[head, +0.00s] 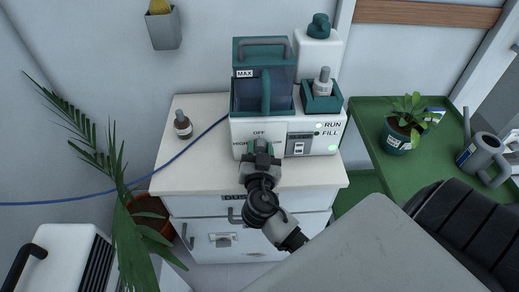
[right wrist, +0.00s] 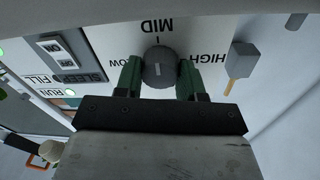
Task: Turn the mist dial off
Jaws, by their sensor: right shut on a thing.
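The mist dial (right wrist: 159,70) is a round dark grey knob on the white front of the humidifier (head: 240,126). In the right wrist view, which is upside down, MID, HIGH and LOW labels surround it; in the head view OFF shows above it. In the head view the gripper hides most of the dial. My left gripper is out of view.
A switch (head: 299,145) and RUN and FILL lights sit right of the dial. A green table (head: 362,120) with a potted plant stands right.

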